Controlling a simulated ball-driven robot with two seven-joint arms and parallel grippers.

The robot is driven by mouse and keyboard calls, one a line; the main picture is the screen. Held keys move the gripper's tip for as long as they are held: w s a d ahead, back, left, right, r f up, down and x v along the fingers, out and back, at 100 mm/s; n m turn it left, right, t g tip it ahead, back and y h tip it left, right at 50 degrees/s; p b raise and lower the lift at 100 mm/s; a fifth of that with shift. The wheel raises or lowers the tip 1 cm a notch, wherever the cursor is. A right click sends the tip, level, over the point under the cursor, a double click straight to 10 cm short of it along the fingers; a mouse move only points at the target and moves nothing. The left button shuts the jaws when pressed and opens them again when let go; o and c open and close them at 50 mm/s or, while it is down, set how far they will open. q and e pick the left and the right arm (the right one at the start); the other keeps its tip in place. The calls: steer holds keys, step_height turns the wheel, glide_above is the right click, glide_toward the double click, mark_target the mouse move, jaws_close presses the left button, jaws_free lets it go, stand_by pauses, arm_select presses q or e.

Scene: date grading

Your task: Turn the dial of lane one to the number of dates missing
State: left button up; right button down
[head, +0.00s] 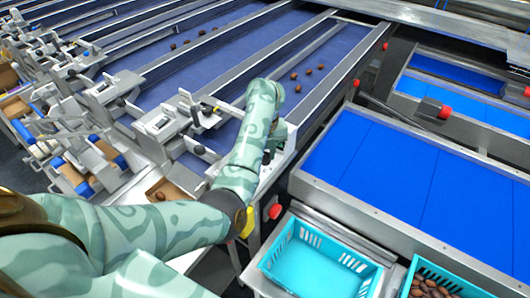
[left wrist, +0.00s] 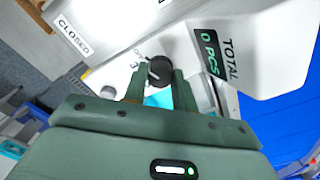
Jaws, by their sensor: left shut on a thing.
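In the left wrist view a black dial knob (left wrist: 160,70) sits on a white panel. My left gripper (left wrist: 158,82) is shut on this knob, with one finger on each side. A printed "3" shows beside the knob; the other numbers are hidden or unclear, and I cannot tell the setting. A display (left wrist: 208,52) near the knob reads "0 PCS", beside the word "TOTAL". In the head view my left forearm covers the gripper and dial. Several brown dates (head: 308,72) lie on the blue belt of the nearest lane (head: 340,50). My right gripper is out of view.
A "CLOSED" label (left wrist: 74,36) is on the panel. An empty turquoise crate (head: 270,262) stands at the front; another crate (head: 415,264) holds dates. A wide blue belt (head: 400,170) lies at the right. A carton (head: 150,192) with a few dates is beside my arm.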

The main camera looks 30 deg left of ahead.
arm_select(q)
steer(key=n+b, duration=0.2)
steer(key=n, duration=0.2)
steer(key=shift+f, duration=0.1)
steer(key=shift+n+b, duration=0.6)
steer(key=shift+n, duration=0.4)
steer(key=o, duration=1)
step_height(320, 180, up, 16)
steer(key=p, duration=0.6)
steer(key=shift+r, duration=0.25)
